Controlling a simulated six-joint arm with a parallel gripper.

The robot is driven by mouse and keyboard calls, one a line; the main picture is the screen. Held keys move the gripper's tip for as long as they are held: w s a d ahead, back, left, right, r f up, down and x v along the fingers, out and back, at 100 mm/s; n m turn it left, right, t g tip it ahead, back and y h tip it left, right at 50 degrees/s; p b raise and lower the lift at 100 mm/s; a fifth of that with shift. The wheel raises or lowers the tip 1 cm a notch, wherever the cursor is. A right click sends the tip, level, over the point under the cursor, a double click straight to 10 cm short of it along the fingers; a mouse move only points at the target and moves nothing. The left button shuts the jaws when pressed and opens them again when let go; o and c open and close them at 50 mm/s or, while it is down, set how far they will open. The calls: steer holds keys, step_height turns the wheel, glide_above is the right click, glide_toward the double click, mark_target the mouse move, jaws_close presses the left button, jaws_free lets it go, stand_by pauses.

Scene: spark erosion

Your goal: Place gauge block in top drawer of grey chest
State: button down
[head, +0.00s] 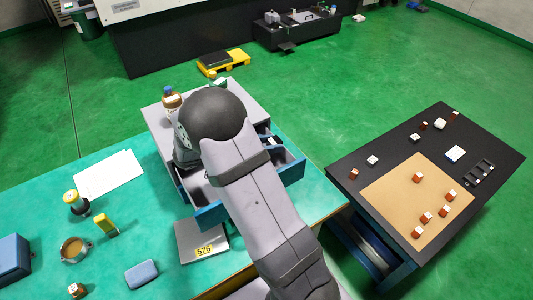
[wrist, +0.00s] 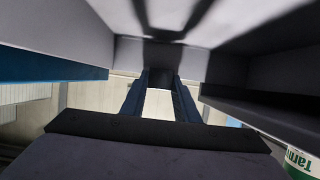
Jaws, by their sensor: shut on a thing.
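The grey chest (head: 256,101) stands on the teal bench with a blue-fronted drawer (head: 292,176) pulled out. A second blue edge (head: 276,140) shows above its right part. My arm crosses in front and hides much of the chest and my gripper in the head view. In the wrist view my gripper (wrist: 161,82) is between grey walls, with a blue drawer edge (wrist: 50,68) at left. Its fingers are shut on a small dark piece (wrist: 162,76), which appears to be the gauge block; its shape is mostly in shadow.
A brown bottle (head: 172,98) stands on the chest. A plate marked 576 (head: 188,240), a cup (head: 73,249), a blue-grey case (head: 141,274) and paper (head: 108,177) lie on the bench. A dark table (head: 350,158) with several small blocks stands at right.

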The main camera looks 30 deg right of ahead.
steer(key=shift+f, duration=2.2)
steer(key=shift+f, duration=0.1)
steer(key=c, duration=1.4)
jaws_free()
steer(key=shift+f, duration=0.1)
steer(key=shift+o, duration=0.2)
steer(key=shift+a+r, duration=0.15)
steer(key=shift+r, duration=0.05)
steer(key=b+v, duration=0.1)
steer(key=v, duration=0.4)
steer(key=shift+w+f, duration=0.1)
steer(key=shift+f, duration=0.05)
step_height(320, 180, up, 7)
steer(key=shift+b, duration=0.3)
